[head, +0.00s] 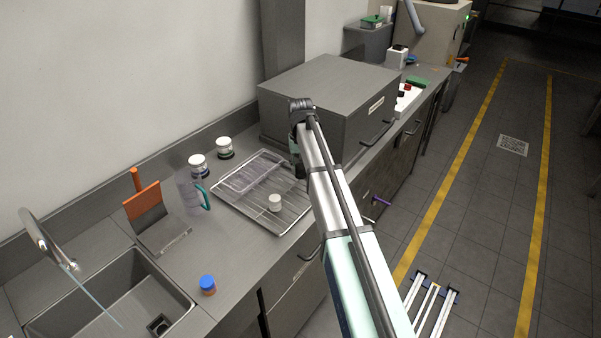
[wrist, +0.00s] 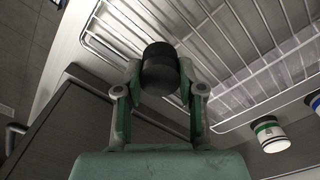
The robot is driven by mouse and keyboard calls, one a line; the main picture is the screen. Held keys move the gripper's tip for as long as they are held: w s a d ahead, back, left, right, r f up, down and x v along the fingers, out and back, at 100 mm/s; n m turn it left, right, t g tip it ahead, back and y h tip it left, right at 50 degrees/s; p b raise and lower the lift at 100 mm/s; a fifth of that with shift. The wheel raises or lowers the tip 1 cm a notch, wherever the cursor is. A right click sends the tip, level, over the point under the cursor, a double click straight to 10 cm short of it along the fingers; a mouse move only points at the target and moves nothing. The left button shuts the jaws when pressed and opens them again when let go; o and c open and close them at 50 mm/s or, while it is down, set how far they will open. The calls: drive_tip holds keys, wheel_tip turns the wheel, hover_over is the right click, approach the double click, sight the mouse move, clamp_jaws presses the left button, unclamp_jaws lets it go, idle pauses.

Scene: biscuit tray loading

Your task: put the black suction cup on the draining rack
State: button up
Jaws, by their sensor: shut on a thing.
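The black suction cup (wrist: 160,62) is between the fingers of my gripper (wrist: 160,82) in the wrist view, and the gripper is shut on it. In the head view my arm and the grey box hide the suction cup and most of the gripper. The draining rack (head: 292,213) is a wire grid lying on the steel counter, left of my arm in the head view. In the wrist view the rack's wires (wrist: 228,45) run behind and to the right of the suction cup. I cannot tell the height between the cup and rack.
A small white pot (head: 275,202) and a clear shallow container (head: 243,174) are on the rack. A large grey box (head: 325,95) stands just behind it. White-lidded jars (head: 197,164), a clear jug (head: 187,192) and a blue-capped jar (head: 207,285) stand nearby. A sink (head: 110,285) is at lower left.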

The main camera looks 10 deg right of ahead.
sight(301, 174)
drive_tip(key=shift+f+p, duration=0.6)
drive_tip(key=shift+f, duration=1.4)
drive_tip(key=shift+f, duration=0.1)
drive_tip(key=shift+f, duration=0.1)
drive_tip(key=o, duration=0.9)
drive_tip(key=shift+o, duration=0.2)
drive_tip(key=shift+r, duration=0.25)
wheel_tip(301, 174, up, 12)
drive_tip(key=b, duration=0.4)
drive_tip(key=shift+a, duration=0.1)
